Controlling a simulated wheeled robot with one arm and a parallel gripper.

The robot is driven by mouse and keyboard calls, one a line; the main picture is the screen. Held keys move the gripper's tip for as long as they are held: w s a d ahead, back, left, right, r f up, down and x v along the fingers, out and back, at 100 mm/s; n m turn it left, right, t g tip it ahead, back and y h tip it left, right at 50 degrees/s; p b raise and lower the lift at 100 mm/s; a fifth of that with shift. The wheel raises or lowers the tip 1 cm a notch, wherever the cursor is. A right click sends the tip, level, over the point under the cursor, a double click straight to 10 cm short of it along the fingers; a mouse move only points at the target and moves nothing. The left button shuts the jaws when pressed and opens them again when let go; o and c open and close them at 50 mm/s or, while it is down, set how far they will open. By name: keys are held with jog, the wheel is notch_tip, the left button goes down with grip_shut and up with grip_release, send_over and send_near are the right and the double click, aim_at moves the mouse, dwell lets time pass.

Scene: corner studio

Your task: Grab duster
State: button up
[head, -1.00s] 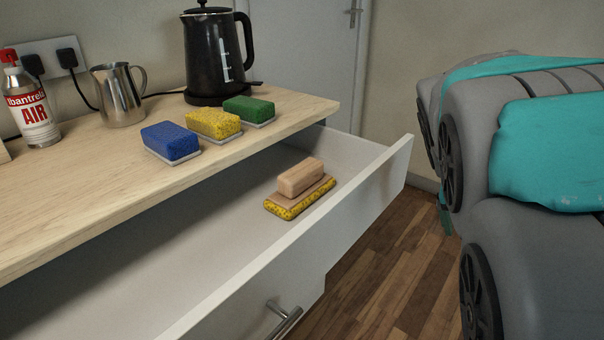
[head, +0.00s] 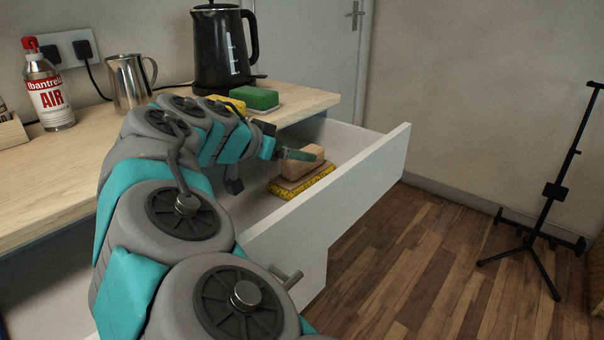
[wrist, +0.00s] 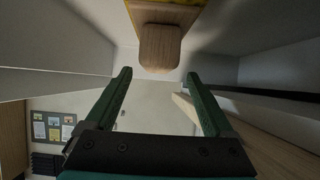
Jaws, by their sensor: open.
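The duster (head: 302,168) lies in the open white drawer, with a wooden block handle on top and a yellow speckled pad underneath. My gripper (head: 262,170) is inside the drawer area, just left of the duster; one finger shows close to the handle in the head view. In the wrist view the duster's wooden handle (wrist: 160,46) is at the top centre, beyond the two green fingertips of my gripper (wrist: 157,74). The fingers are apart with nothing between them. The handle looks roughly centred between them.
The drawer's front wall (head: 345,190) rises close to the duster. On the wooden counter (head: 40,185) stand a kettle (head: 220,50), a metal jug (head: 128,85), an air can (head: 48,90), a green sponge (head: 255,98) and a yellow sponge (head: 230,103). A black stand (head: 556,190) is on the floor at right.

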jog(key=p+x, duration=0.1)
jog(key=x, duration=0.6)
jog(key=shift+d, duration=0.15)
grip_shut()
dwell(0.5)
